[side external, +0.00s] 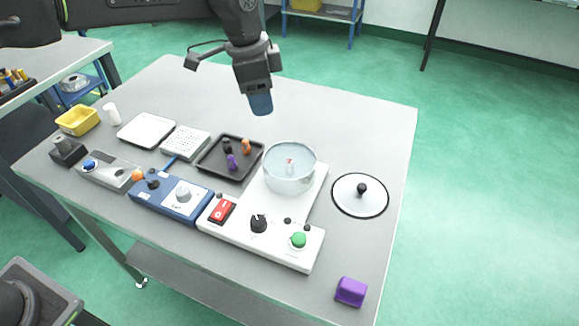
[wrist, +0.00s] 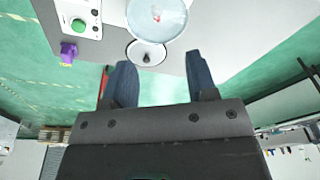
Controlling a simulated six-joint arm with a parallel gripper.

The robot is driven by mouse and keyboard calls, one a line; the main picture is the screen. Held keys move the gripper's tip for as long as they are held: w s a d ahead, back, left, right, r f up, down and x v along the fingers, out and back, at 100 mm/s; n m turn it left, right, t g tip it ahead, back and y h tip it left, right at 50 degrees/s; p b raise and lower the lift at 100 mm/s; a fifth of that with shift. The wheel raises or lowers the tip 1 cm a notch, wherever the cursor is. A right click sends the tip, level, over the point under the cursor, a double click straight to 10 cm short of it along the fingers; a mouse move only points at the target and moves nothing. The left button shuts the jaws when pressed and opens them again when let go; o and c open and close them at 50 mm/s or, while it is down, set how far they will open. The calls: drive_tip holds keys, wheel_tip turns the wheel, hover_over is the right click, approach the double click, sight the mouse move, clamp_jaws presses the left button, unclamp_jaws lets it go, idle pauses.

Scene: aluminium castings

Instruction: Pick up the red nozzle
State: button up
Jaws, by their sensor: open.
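My gripper (side external: 261,104) hangs above the far part of the table, pointing down, with nothing seen in it. In the wrist view its two blue fingers (wrist: 160,78) are spread apart with empty space between them. A dark tray (side external: 209,172) holds small nozzle-like pieces: a black one (side external: 227,146), an orange one (side external: 246,147) and a purple one (side external: 231,162). A small red-and-white thing (side external: 290,166) shows inside the clear glass bowl (side external: 289,184); it also shows red in the wrist view (wrist: 157,17). I cannot tell whether it is the red nozzle.
The bowl stands on a white hotplate unit (side external: 286,250) with a red switch. A round glass lid (side external: 347,207) with a black knob lies to its right. A purple block (side external: 351,291) sits near the front corner. A blue unit (side external: 171,197) stands left. The far table is clear.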

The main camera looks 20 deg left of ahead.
drive_tip(key=m, duration=0.2)
hover_over(289, 161)
wheel_tip(289, 161, down, 4)
drive_tip(key=shift+g, duration=0.3)
wheel_tip(289, 161, down, 9)
drive_tip(key=shift+r, duration=0.1)
drive_tip(key=shift+f, duration=2.75)
clamp_jaws()
